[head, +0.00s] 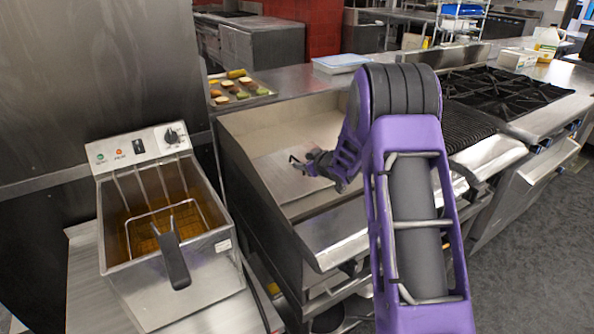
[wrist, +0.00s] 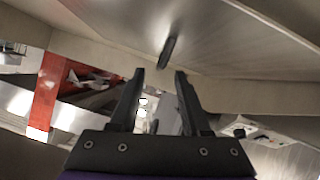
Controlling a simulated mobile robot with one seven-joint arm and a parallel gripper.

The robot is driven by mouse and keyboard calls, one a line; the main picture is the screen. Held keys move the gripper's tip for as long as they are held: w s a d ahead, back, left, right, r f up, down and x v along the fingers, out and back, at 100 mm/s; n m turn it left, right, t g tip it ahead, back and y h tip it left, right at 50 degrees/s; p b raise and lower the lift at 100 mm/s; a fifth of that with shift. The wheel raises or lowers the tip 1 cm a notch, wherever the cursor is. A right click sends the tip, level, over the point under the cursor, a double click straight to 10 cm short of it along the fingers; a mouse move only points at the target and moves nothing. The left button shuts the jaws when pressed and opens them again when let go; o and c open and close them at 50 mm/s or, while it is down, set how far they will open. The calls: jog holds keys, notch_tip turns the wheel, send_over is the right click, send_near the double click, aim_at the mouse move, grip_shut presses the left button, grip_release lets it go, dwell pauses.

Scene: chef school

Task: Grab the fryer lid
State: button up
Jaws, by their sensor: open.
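The fryer lid (head: 275,172) looks like a flat silver metal sheet lying on the griddle in the head view. In the wrist view, the lid (wrist: 215,35) fills the upper part, with its short black handle (wrist: 168,51) standing out from it. My gripper (head: 299,165) is low over the griddle at the lid. In the wrist view, my gripper (wrist: 160,72) is open and empty, and the handle shows just beyond the fingertips, nearer the right finger. In the head view I cannot clearly tell the handle from my dark fingers.
The deep fryer (head: 165,225) stands open at left, its wire basket (head: 160,228) inside with a black handle toward me. The griddle (head: 240,125) has raised walls around the lid. A food tray (head: 262,92) and a lidded container (head: 340,63) sit behind. Burners (head: 500,92) are at right.

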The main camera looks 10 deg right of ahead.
aim_at(297, 160)
jog(key=shift+x, duration=1.55)
grip_shut()
jog(key=shift+a+r, duration=0.15)
jog(key=shift+a, duration=0.05)
